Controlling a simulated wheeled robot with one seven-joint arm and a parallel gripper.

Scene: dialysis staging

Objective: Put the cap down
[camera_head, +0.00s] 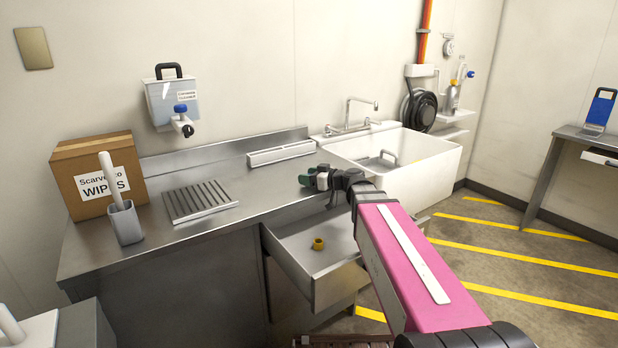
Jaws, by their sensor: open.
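A small yellow-brown round piece that looks like the cap (319,244) lies on the floor of the open drawer (322,291) under the counter. My gripper (305,180) is open, at the right end of the steel counter near its front edge, above and behind the cap and apart from it. A small dark green patch shows at the fingertips; I cannot tell if it is part of the gripper. My pink arm covers the drawer's right side.
The steel counter (262,192) has a ribbed drain plate (199,201), a cardboard wipes box (97,173) and a grey holder (126,224) at left. A white sink (425,172) with a tap stands right of my gripper. The counter's middle is clear.

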